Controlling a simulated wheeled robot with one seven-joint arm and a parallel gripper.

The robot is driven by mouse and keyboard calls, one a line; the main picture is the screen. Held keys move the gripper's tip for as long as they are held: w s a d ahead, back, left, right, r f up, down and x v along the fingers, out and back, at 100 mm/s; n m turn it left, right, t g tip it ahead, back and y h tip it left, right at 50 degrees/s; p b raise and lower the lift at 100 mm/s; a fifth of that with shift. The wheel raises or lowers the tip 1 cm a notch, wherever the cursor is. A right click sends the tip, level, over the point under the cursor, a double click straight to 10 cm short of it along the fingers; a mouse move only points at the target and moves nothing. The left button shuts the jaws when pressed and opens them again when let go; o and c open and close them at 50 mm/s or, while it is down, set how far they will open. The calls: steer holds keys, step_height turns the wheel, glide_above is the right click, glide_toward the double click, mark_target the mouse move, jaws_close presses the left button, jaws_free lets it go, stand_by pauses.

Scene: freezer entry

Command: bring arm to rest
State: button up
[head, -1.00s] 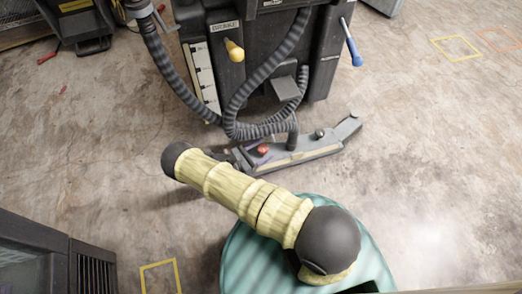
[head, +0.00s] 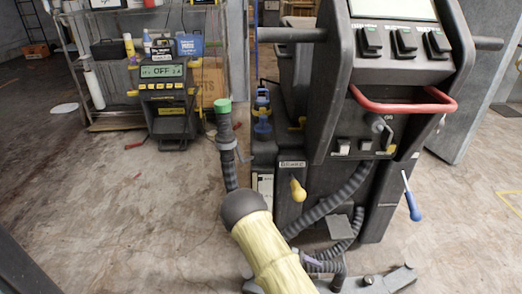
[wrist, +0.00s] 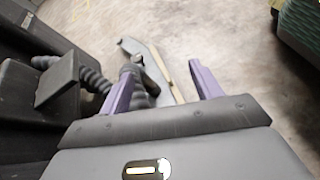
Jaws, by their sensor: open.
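My gripper (wrist: 163,68) is open in the wrist view, with its two purple fingers apart and nothing held between them. It points down toward the floor and a grey foot piece (wrist: 145,55) of the machine, beside a ribbed hose (wrist: 95,78). In the head view, my arm in its yellowish sleeve reaches down past the bottom edge. It is in front of the large dark machine (head: 345,130), and most of my gripper is hidden or out of frame there.
The machine has a red handle (head: 405,107), a yellow knob (head: 298,190) and ribbed hoses (head: 335,195). A blue-handled tool (head: 412,205) hangs at its right. A unit reading OFF (head: 163,100) stands by shelving (head: 115,12) at the back left.

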steer(key=s+r+m+t+y+p, duration=0.2)
steer(key=s+r+m+y+p, duration=0.25)
steer(key=r, duration=0.85)
steer(key=s+a+r+m+t+y+p, duration=0.1)
steer(key=s+r+m+y+p, duration=0.3)
steer(key=r, duration=0.9)
steer(key=s+r+m+t+y+p, duration=0.2)
steer(key=s+r+m+y+p, duration=0.3)
steer(key=r, duration=0.8)
step_height(320, 180, up, 37)
steer(key=w+h+p, duration=0.1)
steer(key=w+p, duration=0.1)
steer(key=p, duration=3.4)
steer(key=shift+a+r, duration=0.2)
steer(key=shift+a, duration=0.05)
